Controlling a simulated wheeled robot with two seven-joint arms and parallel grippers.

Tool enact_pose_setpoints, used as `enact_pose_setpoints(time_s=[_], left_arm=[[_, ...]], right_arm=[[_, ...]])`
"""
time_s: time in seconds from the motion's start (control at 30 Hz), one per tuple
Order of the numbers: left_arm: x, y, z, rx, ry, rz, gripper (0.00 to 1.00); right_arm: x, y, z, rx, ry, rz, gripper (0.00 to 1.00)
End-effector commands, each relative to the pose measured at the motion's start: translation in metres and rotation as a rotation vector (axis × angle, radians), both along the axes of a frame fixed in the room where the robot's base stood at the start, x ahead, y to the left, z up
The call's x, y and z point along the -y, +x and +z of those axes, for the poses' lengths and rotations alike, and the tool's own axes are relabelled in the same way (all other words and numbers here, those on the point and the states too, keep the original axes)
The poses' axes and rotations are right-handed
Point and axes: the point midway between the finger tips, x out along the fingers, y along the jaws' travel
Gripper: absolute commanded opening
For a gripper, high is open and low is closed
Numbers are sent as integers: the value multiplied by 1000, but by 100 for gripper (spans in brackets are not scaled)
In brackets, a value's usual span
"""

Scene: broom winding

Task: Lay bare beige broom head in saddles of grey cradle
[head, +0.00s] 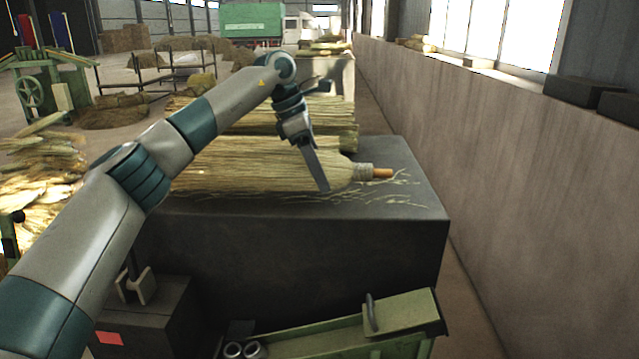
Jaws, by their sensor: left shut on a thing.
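A beige broom head (255,165) lies on its side on the dark block-like table (420,190), bristles to the left. Its narrow neck and short orange-brown stub point right. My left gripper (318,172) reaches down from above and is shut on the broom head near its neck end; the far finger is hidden. A small light grey bracket (136,286) stands on a dark box at lower left, partly behind my arm; I cannot tell whether it is a saddle of the grey cradle. My right gripper is not in view.
More broom bundles (300,120) lie behind on the table. Loose straws litter its right end. A green machine (370,325) with metal rings stands in front, below the table. A long wall (480,150) runs along the right. Straw is heaped at left (40,165).

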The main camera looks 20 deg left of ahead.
Motion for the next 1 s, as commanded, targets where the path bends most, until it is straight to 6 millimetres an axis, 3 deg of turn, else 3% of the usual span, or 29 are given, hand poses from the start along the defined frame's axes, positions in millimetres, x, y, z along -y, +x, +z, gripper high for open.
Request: enact_pose_setpoints(time_s=[0.17, 0.47, 0.97, 1.0], left_arm=[[0, 0, -3, 0, -1, 0, 27], [0, -1, -29, 0, -1, 0, 27], [0, -1, -39, 1, -1, 0, 27], [0, -1, -40, 0, 0, 0, 62]], right_arm=[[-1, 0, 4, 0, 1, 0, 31], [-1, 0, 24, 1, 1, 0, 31], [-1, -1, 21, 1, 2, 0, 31], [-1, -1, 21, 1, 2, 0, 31]])
